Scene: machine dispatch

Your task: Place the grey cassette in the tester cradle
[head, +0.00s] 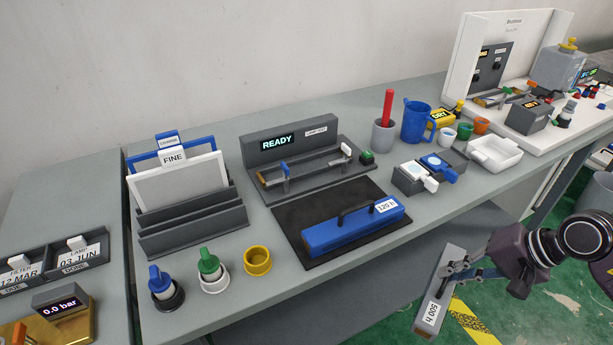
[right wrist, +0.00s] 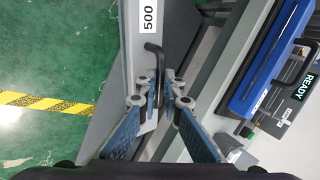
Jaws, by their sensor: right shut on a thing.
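The grey cassette (head: 437,300), labelled 500 h, hangs tilted beyond the front edge of the bench, above the green floor. My right gripper (head: 458,271) is shut on its black handle. In the right wrist view the grey cassette (right wrist: 125,70) shows behind the fingers of my right gripper (right wrist: 162,92), with the handle between them. The lamp tester (head: 291,142) reads READY on the bench. Its cradle (head: 315,177) looks empty. It is up and to the left of the held cassette, well apart from it. My left gripper is not in view.
A blue cassette (head: 340,232), labelled 120 h, lies on a black mat (head: 292,212) in front of the tester. A folder rack (head: 195,232), capped bottles and a yellow ring (head: 257,261) stand left.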

